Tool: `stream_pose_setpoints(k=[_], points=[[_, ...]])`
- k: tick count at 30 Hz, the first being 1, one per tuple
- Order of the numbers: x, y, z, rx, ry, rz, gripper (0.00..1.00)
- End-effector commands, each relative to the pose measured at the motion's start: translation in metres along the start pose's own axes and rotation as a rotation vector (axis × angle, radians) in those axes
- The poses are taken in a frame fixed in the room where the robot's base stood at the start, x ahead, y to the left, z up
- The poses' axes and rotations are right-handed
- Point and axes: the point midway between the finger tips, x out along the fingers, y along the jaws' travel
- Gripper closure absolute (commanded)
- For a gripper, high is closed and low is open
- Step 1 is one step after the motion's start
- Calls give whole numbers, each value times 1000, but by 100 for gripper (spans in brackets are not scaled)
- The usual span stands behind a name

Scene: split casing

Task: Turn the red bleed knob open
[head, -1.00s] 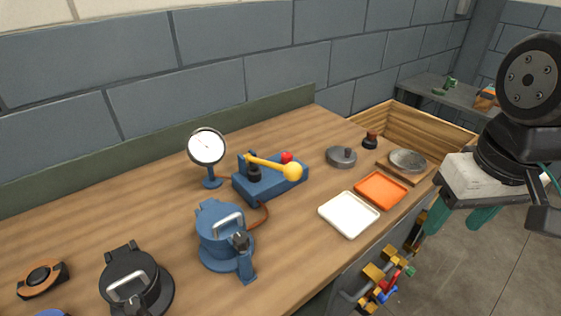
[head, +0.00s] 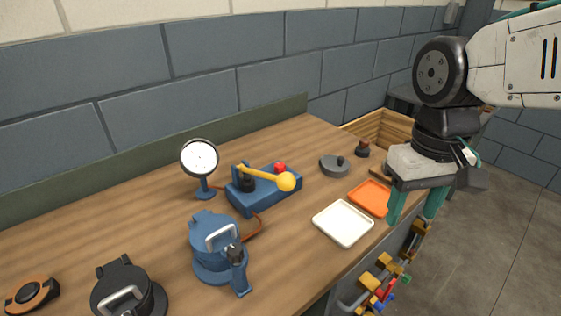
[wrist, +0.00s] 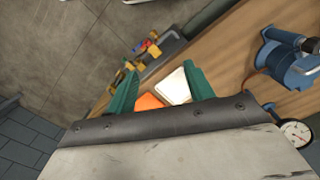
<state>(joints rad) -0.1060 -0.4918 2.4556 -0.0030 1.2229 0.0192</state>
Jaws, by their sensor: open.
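The red bleed knob (head: 280,167) sits on top of the blue pump block (head: 262,198), behind the yellow ball end of the pump lever (head: 286,181). My gripper (head: 411,218) points down above the front right edge of the bench, well to the right of the knob. Its green fingers are apart with nothing between them. In the wrist view my gripper (wrist: 163,84) shows open over the trays, and the knob cannot be made out there.
A white tray (head: 343,223) and an orange tray (head: 369,197) lie between my gripper and the pump. A gauge (head: 199,158) and a blue lidded casing (head: 214,245) stand left of it. A grey lidded disc (head: 334,166) lies to its right. Coloured valves (head: 384,285) hang below the bench front.

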Motion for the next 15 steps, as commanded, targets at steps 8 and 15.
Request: stream_pose_setpoints(k=[8, 15], points=[[5, -39, -108, 129, -79, 19, 48], [31, -88, -210, 391, -88, 44, 48]])
